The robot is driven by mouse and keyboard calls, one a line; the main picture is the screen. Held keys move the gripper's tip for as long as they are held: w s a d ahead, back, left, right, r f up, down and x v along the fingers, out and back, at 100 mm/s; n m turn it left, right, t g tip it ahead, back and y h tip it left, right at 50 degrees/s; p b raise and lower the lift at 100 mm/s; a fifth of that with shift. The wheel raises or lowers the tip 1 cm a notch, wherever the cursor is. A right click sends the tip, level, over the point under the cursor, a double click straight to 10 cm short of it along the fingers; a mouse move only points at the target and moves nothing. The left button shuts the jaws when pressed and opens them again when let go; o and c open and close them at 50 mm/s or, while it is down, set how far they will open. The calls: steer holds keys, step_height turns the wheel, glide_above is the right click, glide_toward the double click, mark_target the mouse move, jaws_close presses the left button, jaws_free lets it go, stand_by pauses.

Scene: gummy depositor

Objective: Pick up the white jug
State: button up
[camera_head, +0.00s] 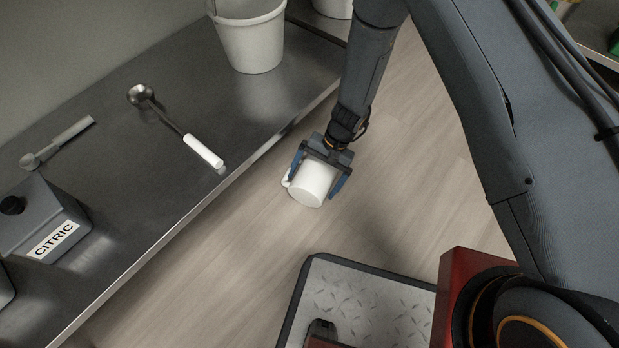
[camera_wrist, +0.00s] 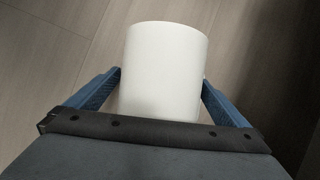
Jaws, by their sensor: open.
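The white jug (camera_head: 311,184) is a plain cylinder with a small handle on its left side in the head view. It appears over the wooden floor, beside the steel counter. My gripper (camera_head: 318,176) is around it, with one blue finger on each side and its jaws open. In the wrist view the jug (camera_wrist: 163,70) fills the space between the two fingers (camera_wrist: 161,80). I cannot tell whether the fingers touch it, or what is under it.
The steel counter (camera_head: 190,90) runs along the left. It carries a white bucket (camera_head: 250,40), a ladle with a white handle (camera_head: 203,150), a small scoop (camera_head: 65,138) and a grey CITRIC box (camera_head: 45,225). Bare floor (camera_head: 225,265) lies between the counter and my base.

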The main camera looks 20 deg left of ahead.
mark_target(307, 175)
steer(key=shift+c, duration=0.3)
steer(key=c, duration=1.1)
step_height(307, 175, up, 11)
steer(key=p, duration=0.4)
steer(key=shift+f+p, duration=0.2)
steer(key=shift+p, duration=0.2)
steer(key=o, duration=0.5)
steer(key=c, duration=0.7)
